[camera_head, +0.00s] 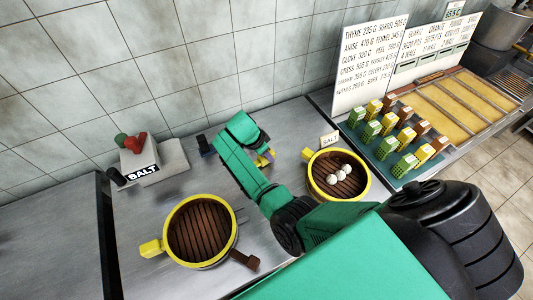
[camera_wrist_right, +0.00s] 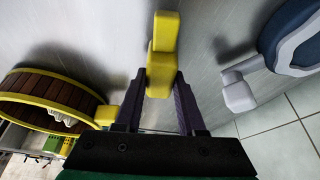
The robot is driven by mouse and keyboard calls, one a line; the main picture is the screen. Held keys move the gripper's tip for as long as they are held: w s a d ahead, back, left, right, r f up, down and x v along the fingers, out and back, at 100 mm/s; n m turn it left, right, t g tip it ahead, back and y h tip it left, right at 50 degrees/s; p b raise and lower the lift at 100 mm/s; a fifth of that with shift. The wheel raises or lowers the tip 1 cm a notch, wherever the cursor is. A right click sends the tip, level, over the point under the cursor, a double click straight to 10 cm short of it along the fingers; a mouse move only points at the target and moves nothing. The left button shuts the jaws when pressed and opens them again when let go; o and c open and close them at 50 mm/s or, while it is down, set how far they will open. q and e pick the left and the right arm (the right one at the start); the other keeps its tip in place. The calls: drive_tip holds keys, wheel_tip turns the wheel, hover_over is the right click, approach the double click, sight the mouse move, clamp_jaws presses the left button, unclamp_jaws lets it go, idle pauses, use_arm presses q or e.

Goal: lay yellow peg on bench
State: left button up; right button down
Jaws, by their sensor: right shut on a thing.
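My right gripper (camera_wrist_right: 160,82) is shut on the yellow peg (camera_wrist_right: 162,52), a blocky piece with a narrower end pointing away from the fingers. In the head view the right gripper (camera_head: 265,158) is over the metal bench (camera_head: 150,215), between the two steamers, and my arm hides most of the peg. The bench surface (camera_wrist_right: 210,35) lies behind the peg in the wrist view. I cannot tell whether the peg touches it. My left gripper is in neither view.
A steamer with white balls (camera_head: 361,188) stands right of the gripper; an empty slatted steamer (camera_head: 167,235) stands at front left. A SALT box (camera_head: 165,165) is by the wall. A green tray (camera_head: 385,165) holds coloured blocks. A blue-grey object (camera_wrist_right: 285,45) is near the peg.

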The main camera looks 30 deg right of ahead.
drive_tip(key=shift+f, duration=0.3)
drive_tip(key=shift+c, duration=2.1)
unclamp_jaws()
